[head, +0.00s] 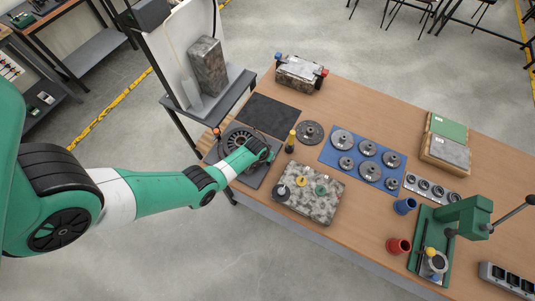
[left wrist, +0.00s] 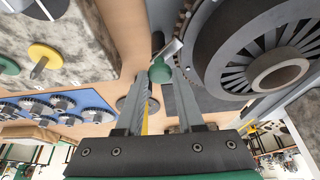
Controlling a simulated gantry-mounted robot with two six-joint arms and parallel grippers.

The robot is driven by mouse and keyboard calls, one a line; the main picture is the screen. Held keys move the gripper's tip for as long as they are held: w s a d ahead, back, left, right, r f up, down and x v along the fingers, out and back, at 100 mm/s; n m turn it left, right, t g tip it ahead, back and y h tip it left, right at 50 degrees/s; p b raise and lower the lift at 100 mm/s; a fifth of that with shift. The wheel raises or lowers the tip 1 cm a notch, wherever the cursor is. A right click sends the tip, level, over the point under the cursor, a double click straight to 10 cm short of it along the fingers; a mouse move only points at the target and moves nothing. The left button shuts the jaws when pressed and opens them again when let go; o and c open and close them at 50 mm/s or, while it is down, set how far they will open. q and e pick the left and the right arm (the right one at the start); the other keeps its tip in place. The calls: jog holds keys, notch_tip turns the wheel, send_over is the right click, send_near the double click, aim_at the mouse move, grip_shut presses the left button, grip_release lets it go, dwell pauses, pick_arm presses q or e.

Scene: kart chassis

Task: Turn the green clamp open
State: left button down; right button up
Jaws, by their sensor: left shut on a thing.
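The green clamp (left wrist: 160,71) shows in the left wrist view as a rounded green knob with a short metal piece running up beside the large dark finned wheel (left wrist: 268,50). My left gripper (left wrist: 161,76) has its two fingers on either side of the green knob and is shut on it. In the head view the wheel (head: 236,139) lies on a dark plate at the table's left end. My left gripper (head: 264,150) is at the wheel's right side there, and the clamp is hidden behind it. My right gripper is in neither view.
A granite block (head: 326,200) with coloured discs stands just right of my left arm. A black-and-yellow upright tool (head: 290,142) is close to the gripper. A blue mat (head: 332,157) with several gears and a green press (head: 466,222) are farther right. A black mat (head: 268,113) lies behind.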

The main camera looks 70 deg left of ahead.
pick_arm(q)
jog(key=n+b, duration=0.1)
jog(key=n, duration=0.2)
jog(key=shift+w+g+y, duration=0.1)
jog(key=shift+g+y, duration=0.3)
jog(key=n+g, duration=0.1)
jog(key=n, duration=0.2)
jog(key=shift+d+y, duration=0.1)
jog(key=shift+y, duration=0.2)
jog(key=shift+w+n+g, duration=0.15)
jog(key=shift+n+g, duration=0.55)
jog(key=shift+n, duration=0.9)
jog(key=c, duration=0.5)
grip_release()
jog(key=shift+c, duration=0.2)
